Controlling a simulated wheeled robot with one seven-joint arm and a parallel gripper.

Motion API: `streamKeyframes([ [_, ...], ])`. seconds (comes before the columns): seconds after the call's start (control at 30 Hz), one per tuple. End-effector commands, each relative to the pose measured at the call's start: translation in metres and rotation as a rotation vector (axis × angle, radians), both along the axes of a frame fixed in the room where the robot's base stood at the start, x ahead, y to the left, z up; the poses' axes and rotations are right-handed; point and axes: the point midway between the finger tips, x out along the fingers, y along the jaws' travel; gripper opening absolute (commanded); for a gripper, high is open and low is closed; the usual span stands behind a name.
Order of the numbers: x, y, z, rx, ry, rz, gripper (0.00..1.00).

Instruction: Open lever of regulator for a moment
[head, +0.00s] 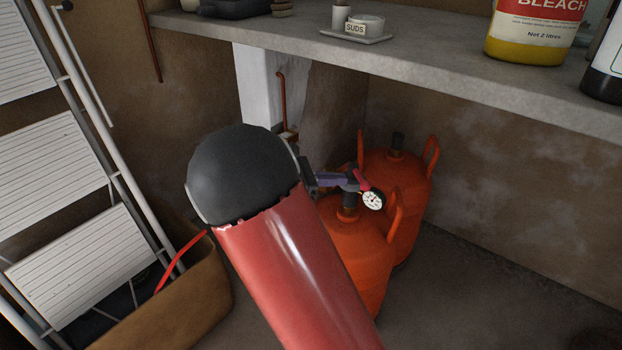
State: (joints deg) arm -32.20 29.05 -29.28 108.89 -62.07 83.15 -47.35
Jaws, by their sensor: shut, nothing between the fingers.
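The regulator sits on top of the front orange gas cylinder (357,245). It has a round white gauge (373,200) and a small red lever (361,180). My gripper (345,181) reaches in from the left, beyond the dark rounded end of my red arm. It is shut and empty, with its tip close beside the red lever. I cannot tell whether it touches the lever. My arm hides the gripper's base and the left side of the front cylinder.
A second orange cylinder (404,172) stands close behind. A grey shelf (440,62) with a bleach bottle (535,30) runs above both. A white stepladder (75,255) and a brown bin (195,300) are at left. The floor at right is mostly clear.

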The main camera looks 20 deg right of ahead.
Motion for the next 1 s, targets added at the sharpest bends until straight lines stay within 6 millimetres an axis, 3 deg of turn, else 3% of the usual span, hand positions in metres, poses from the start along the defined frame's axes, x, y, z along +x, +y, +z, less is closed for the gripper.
streamKeyframes([
  [0.1,-0.003,-0.015,-0.003,-0.001,-0.001,-0.001,0.00],
  [0.27,-0.004,-0.025,-0.005,0.001,-0.001,0.000,0.00],
  [1.0,-0.007,-0.031,-0.005,0.001,-0.001,0.057,0.00],
])
